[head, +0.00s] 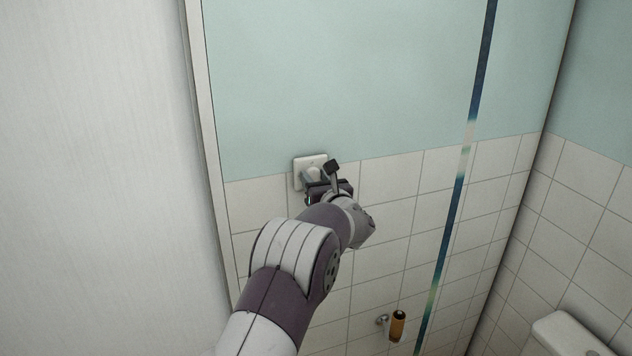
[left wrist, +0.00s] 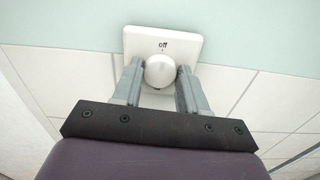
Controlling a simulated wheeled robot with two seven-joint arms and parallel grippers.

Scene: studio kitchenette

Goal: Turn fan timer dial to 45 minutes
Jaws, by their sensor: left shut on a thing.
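The fan timer dial (left wrist: 160,71) is a round white knob on a square white wall plate (left wrist: 134,42). The word "off" and a small mark show on the plate above the knob in the left wrist view. In the head view the plate (head: 299,164) sits on the wall where the tiles meet the green paint, and the dial (head: 312,174) is partly covered by my gripper. My left gripper (left wrist: 160,78) has its two grey fingers on either side of the knob, shut on it. No other plate marking is readable, and I cannot tell the dial's setting. My right gripper is not in view.
A paper roll holder (head: 398,326) with a brown roll is low on the tiled wall. A white toilet cistern (head: 570,335) stands at the lower right. A pale panel (head: 95,180) fills the left side. The wall around the plate is clear.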

